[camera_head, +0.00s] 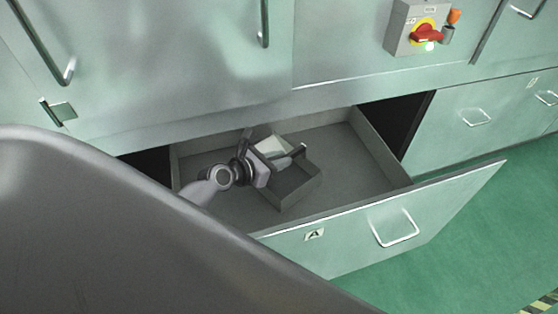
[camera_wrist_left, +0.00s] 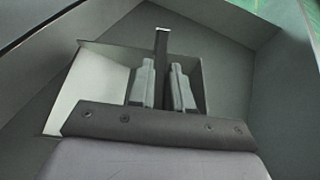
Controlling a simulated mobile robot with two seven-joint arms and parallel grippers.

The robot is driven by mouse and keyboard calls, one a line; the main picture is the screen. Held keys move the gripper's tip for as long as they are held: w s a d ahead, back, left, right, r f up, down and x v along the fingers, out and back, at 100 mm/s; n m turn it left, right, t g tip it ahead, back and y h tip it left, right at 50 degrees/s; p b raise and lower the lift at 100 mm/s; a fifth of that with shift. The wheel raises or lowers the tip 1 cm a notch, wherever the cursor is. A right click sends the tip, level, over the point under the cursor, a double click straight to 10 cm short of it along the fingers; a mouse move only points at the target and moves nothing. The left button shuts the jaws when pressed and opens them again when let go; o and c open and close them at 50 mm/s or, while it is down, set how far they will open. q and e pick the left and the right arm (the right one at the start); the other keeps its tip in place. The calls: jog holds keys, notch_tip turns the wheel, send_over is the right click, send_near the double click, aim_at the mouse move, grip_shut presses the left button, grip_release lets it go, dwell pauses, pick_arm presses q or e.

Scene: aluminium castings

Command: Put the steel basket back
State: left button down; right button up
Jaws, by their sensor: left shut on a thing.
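The steel basket (camera_head: 293,187) is a small grey open box inside the pulled-out drawer (camera_head: 360,211), near the drawer's middle. It also shows in the left wrist view (camera_wrist_left: 206,75). My left gripper (camera_head: 290,157) reaches down into the drawer and is shut on the basket. In the left wrist view the two fingers (camera_wrist_left: 162,88) stand close on either side of a thin dark upright part. The gripper hides part of the basket, and I cannot tell whether its base rests on the drawer floor. My right gripper is not in view.
The drawer front carries a label A (camera_head: 314,234) and a metal handle (camera_head: 394,228). The drawer floor right of the basket is clear. A red and yellow switch (camera_head: 427,34) sits on the green cabinet above. Green floor (camera_head: 440,255) is free at the right.

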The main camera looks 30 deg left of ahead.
pick_arm(q)
jog(key=c, duration=1.4)
grip_release()
jog(key=shift+f, duration=0.1)
jog(key=o, duration=0.3)
jog(key=shift+o, duration=0.2)
jog(key=shift+r, duration=0.2)
jog(key=p+v, duration=0.2)
jog(key=v, duration=1)
jog(key=shift+s+f, duration=0.1)
jog(key=shift+f, duration=0.05)
